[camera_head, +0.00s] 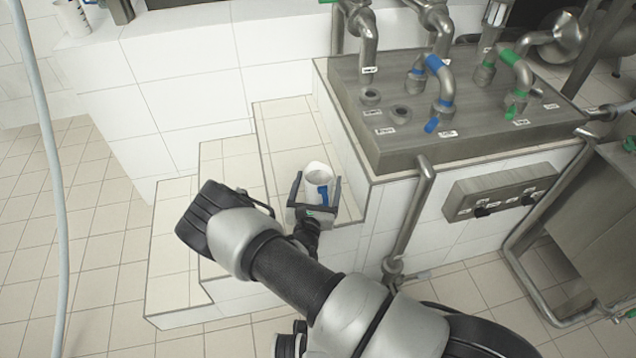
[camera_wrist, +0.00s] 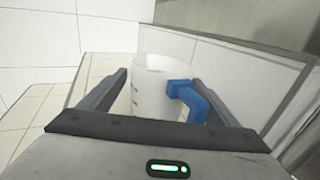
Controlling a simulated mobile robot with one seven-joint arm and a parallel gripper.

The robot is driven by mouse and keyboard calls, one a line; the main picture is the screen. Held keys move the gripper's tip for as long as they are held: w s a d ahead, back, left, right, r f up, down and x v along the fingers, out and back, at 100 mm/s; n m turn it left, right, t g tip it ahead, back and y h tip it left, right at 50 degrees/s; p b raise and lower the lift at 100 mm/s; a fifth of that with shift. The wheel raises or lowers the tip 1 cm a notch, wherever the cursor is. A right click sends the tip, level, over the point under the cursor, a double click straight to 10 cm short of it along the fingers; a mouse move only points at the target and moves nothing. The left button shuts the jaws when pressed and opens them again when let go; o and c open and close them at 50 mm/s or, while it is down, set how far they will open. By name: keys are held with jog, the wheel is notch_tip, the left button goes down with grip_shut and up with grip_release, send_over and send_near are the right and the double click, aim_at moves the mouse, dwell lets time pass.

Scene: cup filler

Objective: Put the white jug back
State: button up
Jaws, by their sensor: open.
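A white jug (camera_head: 318,174) with a blue handle stands upright on the top tiled step beside the steel valve panel. It also shows in the wrist view (camera_wrist: 152,85), with its blue handle toward the right. My gripper (camera_head: 315,184) is open around the jug, one finger on each side. In the wrist view my gripper (camera_wrist: 175,90) shows a gap between the left finger and the jug; the right finger is close to the blue handle. The jug's lower part is hidden behind the gripper body.
A steel panel (camera_head: 400,136) with pipes and blue and green valves stands right of the step. Lower tiled steps (camera_head: 176,245) descend to the left. Another white jug (camera_head: 72,18) stands on a ledge at the upper left. A hose (camera_head: 50,150) hangs at the left.

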aim_at(323, 195)
jog(key=shift+s+r, duration=0.1)
jog(key=shift+r, duration=0.1)
jog(key=s+a+p, duration=0.2)
jog(key=s, duration=1)
jog(key=d+r+m+h, duration=0.1)
jog(key=r, duration=0.1)
jog(key=w+d+r+m+h, duration=0.1)
jog(key=r+m+h, duration=0.1)
jog(key=w+d+r+m+g+h, duration=0.1)
jog(key=r, duration=0.1)
jog(key=shift+w+d+r+h, duration=0.2)
jog(key=shift+d+h, duration=0.1)
jog(key=shift+d, duration=0.1)
jog(key=s+d+r+m+g+h, duration=0.3)
jog(key=d+r+m+g, duration=0.3)
jog(key=d+r+m, duration=0.25)
jog(key=s+d+r+m+g+h, duration=0.3)
jog(key=d+r+m+g, duration=0.4)
jog(key=d+r+m, duration=0.15)
jog(key=s+d+r+m+g+y, duration=0.2)
jog(key=s+r+m+g+y, duration=0.1)
jog(key=s+r+m+y, duration=0.5)
jog(key=s+a+r+m+t+y, duration=0.4)
jog(key=s+r, duration=0.3)
jog(key=r, duration=0.3)
jog(key=shift+s+m+t+y, duration=0.3)
jog(key=shift+m+t+y, duration=0.15)
jog(key=shift+m, duration=0.25)
